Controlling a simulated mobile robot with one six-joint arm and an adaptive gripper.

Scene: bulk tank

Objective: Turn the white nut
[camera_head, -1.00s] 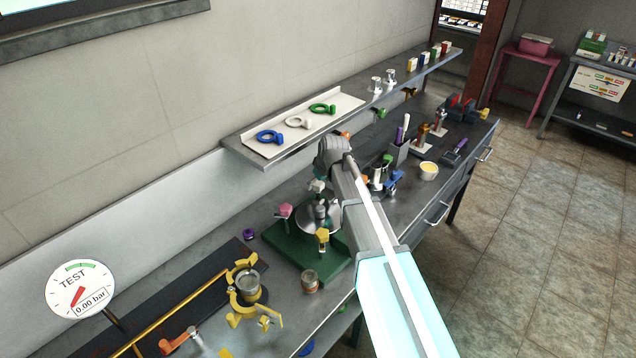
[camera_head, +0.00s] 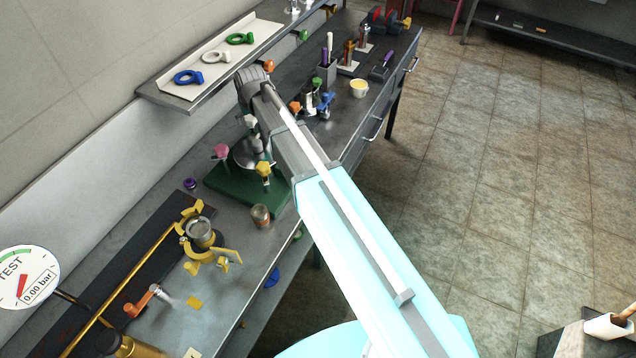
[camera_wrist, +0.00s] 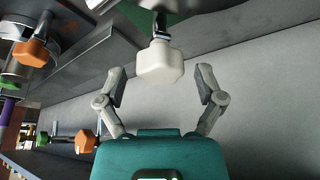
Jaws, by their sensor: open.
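The white nut (camera_wrist: 160,64) is a chunky white knob on a metal stem in the wrist view. It sits just beyond my gripper (camera_wrist: 160,80), roughly centred between the two fingers. The fingers are spread wide with a gap on either side of the nut, and I see no contact. In the head view the white nut (camera_head: 250,121) shows small at the round metal fixture (camera_head: 246,153) on a green base (camera_head: 225,187), partly hidden by my arm. My gripper's fingers are hidden behind my arm there.
On the same fixture are a pink knob (camera_head: 221,152) and a yellow knob (camera_head: 263,169). Orange knobs (camera_wrist: 33,53) show left in the wrist view. A jar (camera_head: 261,215) stands in front of the green base. A shelf (camera_head: 160,98) with coloured rings runs above the bench.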

